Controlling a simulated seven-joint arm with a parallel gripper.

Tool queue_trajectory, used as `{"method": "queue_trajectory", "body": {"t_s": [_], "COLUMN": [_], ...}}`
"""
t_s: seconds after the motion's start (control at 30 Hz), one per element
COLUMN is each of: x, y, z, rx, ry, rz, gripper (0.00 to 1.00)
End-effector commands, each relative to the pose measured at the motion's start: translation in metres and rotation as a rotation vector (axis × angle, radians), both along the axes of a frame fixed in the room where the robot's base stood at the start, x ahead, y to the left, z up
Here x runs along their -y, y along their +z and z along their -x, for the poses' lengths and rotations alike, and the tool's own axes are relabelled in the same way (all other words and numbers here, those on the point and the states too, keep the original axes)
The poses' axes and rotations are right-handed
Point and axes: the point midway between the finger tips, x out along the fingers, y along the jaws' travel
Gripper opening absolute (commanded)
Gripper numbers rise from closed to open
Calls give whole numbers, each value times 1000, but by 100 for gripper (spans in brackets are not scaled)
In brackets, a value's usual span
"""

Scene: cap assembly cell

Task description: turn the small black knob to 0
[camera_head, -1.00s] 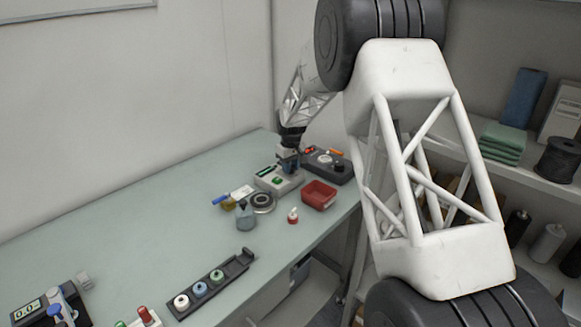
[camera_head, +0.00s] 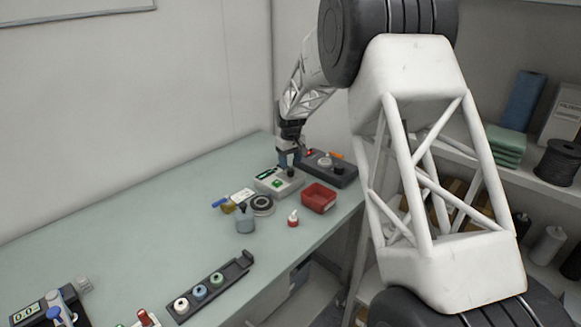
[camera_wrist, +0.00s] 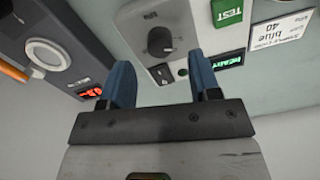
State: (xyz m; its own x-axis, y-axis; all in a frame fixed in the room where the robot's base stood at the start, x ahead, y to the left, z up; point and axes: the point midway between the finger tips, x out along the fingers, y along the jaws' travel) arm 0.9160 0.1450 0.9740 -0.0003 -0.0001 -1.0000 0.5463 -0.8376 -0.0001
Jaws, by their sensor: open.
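A small black knob (camera_wrist: 160,41) sits on a pale grey tester box (camera_head: 265,183) with a green TEST button (camera_wrist: 227,12) and a lit green display. The knob also shows in the head view (camera_head: 290,172). A light pointer mark seems to lie on it; I cannot read a scale. My gripper (camera_wrist: 164,78) is open, its two blue fingers spread and empty. The knob lies beyond the fingertips, between their directions and apart from them. In the head view my gripper (camera_head: 288,161) is just behind the knob, above the box.
A dark box (camera_head: 345,180) with a red display, a pale dial, another black knob (camera_head: 338,170) and an orange part stands to the right. A red bin (camera_head: 318,198) and a round grey dish (camera_head: 262,204) are in front.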

Motion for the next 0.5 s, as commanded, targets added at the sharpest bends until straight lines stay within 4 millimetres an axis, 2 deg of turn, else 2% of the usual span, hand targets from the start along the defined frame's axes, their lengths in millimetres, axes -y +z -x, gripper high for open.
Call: {"method": "queue_trajectory", "body": {"t_s": [0.2, 0.5], "x": [0, 0], "y": [27, 39], "z": [0, 0], "rx": [1, 0], "ry": [0, 0], "rz": [0, 0], "gripper": [57, 57]}}
